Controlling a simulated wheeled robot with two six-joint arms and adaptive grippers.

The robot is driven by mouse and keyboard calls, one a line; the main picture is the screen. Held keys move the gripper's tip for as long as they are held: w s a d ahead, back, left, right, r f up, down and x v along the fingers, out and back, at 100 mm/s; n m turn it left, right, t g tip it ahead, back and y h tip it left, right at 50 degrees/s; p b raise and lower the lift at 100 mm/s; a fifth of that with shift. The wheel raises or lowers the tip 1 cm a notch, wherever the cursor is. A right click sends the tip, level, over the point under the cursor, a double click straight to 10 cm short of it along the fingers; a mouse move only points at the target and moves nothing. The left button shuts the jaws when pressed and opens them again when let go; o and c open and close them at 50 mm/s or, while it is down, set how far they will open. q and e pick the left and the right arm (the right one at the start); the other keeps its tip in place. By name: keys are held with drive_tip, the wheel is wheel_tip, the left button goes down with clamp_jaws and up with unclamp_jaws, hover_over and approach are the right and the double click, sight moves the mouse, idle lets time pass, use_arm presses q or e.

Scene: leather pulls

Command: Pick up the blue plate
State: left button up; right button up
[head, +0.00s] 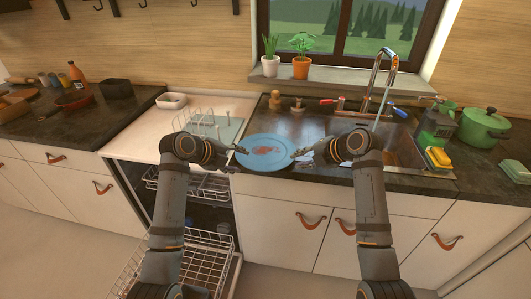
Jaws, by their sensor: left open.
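The blue plate (258,163) is at the front edge of the dark counter, left of the sink, with a reddish-brown stain in its middle. My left gripper (238,150) is open at the plate's left rim. My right gripper (298,156) is at the plate's right rim; its fingers are too small to tell whether they are open or closed on the rim. I cannot tell whether the plate rests on the counter or is slightly raised.
The dishwasher (215,242) stands open below on the left with its racks pulled out. The sink with its tall faucet (378,75) is right of the plate. A green pot (484,128) and sponges (439,157) are at the right. Two potted plants (301,67) stand on the sill.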

sight(249, 162)
use_arm(q)
drive_tip(key=x, duration=0.4)
drive_tip(key=shift+w+d+f, duration=0.2)
drive_tip(key=shift+w+f, duration=0.05)
drive_tip(key=shift+f, duration=0.05)
use_arm(e)
drive_tip(key=x, duration=0.5)
use_arm(q)
drive_tip(key=c, duration=0.4)
use_arm(e)
drive_tip(key=shift+d+r, duration=0.1)
drive_tip(key=c, duration=0.4)
use_arm(q)
clamp_jaws()
use_arm(e)
clamp_jaws()
use_arm(q)
drive_tip(key=shift+r, duration=0.1)
